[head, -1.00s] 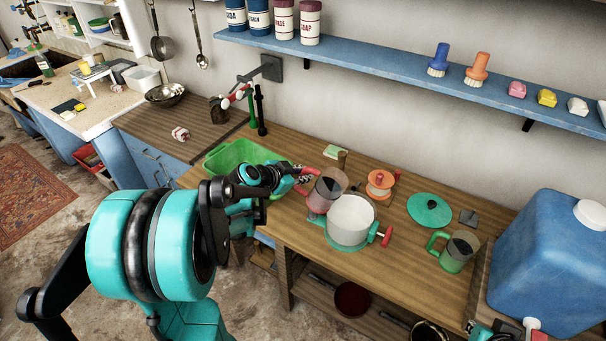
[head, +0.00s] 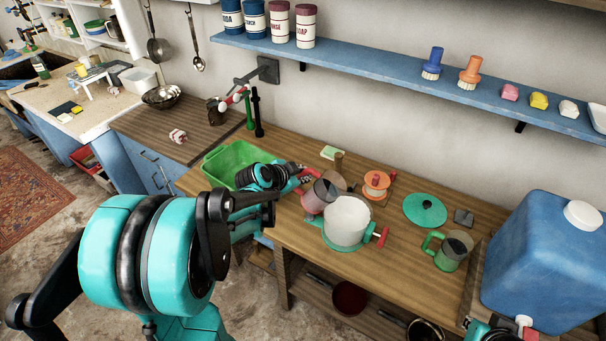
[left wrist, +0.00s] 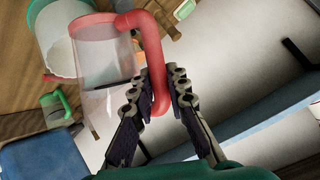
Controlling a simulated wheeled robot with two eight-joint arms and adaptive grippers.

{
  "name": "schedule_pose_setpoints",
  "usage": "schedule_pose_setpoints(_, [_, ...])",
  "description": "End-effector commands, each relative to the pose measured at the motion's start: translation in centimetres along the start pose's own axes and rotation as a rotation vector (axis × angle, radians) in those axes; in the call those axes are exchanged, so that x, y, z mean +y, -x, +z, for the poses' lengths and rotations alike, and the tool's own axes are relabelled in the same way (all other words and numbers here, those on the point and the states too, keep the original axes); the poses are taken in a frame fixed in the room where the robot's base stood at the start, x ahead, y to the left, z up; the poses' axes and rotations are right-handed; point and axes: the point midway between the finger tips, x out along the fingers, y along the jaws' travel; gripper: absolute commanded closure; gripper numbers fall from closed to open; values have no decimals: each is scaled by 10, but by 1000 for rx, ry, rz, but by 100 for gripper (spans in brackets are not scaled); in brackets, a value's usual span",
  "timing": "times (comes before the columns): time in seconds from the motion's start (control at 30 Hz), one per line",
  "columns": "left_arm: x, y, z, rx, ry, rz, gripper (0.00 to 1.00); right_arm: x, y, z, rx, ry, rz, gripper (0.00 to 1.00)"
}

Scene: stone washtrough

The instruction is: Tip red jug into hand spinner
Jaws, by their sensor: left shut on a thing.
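The red jug (head: 321,195) is a clear jug with red handle and trim. My left gripper (head: 302,178) is shut on its handle. In the left wrist view the fingers (left wrist: 157,88) close around the red handle, and the clear jug body (left wrist: 104,62) hangs beside them. The hand spinner (head: 347,222) is a pale round tub on a teal base with a red crank knob, standing on the bench. The jug is at the spinner's left rim and overlaps it in view; touching or apart cannot be told. The jug looks tilted.
A green basin (head: 237,160) lies behind my left arm. A large blue tank (head: 540,255) fills the right end. A blue shelf (head: 400,67) runs above.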

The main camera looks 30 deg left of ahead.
Motion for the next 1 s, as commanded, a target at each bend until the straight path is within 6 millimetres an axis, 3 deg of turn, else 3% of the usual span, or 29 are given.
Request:
schedule_pose_setpoints(0.5, [6, 2, -15, -82, -118, -45, 100, 0, 11, -8, 0, 0, 0, 100])
schedule_pose_setpoints(1.0, [6, 2, -16, -99, -139, -57, 100, 0, 11, -8, 0, 0, 0, 100])
